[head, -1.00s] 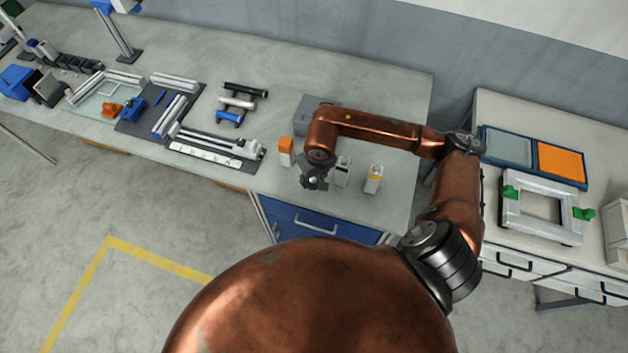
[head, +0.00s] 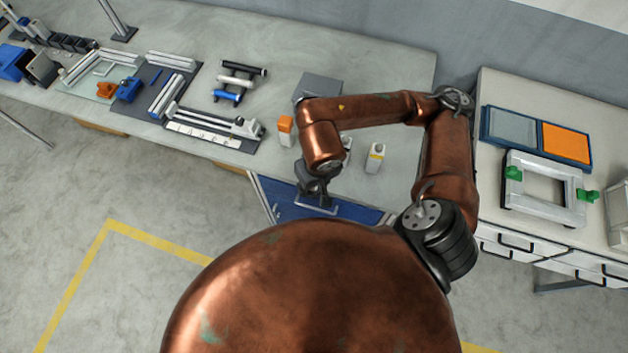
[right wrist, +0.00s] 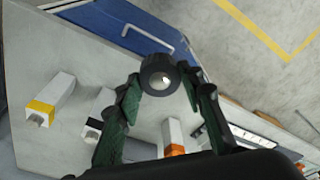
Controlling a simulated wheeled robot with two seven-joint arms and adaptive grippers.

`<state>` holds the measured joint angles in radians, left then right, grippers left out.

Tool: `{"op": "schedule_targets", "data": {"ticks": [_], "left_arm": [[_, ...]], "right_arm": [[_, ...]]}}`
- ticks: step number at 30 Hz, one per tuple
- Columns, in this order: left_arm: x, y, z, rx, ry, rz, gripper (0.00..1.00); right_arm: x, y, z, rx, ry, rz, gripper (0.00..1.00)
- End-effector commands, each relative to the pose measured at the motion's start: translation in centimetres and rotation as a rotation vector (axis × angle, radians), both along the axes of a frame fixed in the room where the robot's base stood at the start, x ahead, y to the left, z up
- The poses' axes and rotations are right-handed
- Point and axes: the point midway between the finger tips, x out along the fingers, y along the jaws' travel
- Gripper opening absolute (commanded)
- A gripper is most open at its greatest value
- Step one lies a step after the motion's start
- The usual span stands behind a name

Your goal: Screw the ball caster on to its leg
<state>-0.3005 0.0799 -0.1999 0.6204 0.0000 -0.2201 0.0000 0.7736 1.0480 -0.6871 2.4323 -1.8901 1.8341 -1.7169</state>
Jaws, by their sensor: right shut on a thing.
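My right gripper (head: 317,197) is in front of the table's front edge, above the blue drawer front. In the right wrist view its green-padded fingers are shut on a dark round part with a light centre, which looks like the ball caster (right wrist: 158,75). Three pale square legs stand upright on the table: one with an orange band (right wrist: 174,150), one with a yellow band (right wrist: 38,108) and one with a dark mark (right wrist: 100,105) between them. The orange-topped leg (head: 286,127) and yellow-banded leg (head: 374,158) show in the head view; my arm partly hides the middle one.
A blue drawer front (head: 350,212) with a handle is under the table edge. Metal profiles and a dark mat (head: 160,112) lie to the left. Black, white and blue handles (head: 236,80) lie behind. A side bench at right holds a grey frame (head: 545,215) and a blue tray (head: 490,137).

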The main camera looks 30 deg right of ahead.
Motion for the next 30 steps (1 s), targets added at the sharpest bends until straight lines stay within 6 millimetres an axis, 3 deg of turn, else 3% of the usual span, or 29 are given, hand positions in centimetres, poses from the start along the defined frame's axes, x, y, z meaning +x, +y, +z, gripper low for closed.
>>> {"op": "schedule_targets", "data": {"ticks": [8, 15, 18, 26, 30], "left_arm": [[0.0, 0.0, 0.0, 0.000, 0.000, 0.000, 0.00], [0.0, 0.0, 0.0, 0.000, 0.000, 0.000, 0.00], [0.0, 0.0, 0.0, 0.000, 0.000, 0.000, 0.00], [0.1, 0.0, 0.0, 0.000, -0.001, 0.000, 0.00], [0.1, 0.0, 0.0, 0.000, -0.001, -0.001, 0.08]], "right_arm": [[0.9, 0.0, 0.0, -0.001, 0.001, 0.004, 0.11], [7.7, -0.7, 0.2, -0.002, 0.004, 0.053, 0.11], [9.5, -1.1, 0.2, 0.000, 0.001, 0.070, 0.11], [10.1, -1.1, 0.2, 0.001, -0.001, 0.079, 0.11], [10.1, -1.1, 0.2, 0.001, -0.001, 0.079, 0.11]]}}
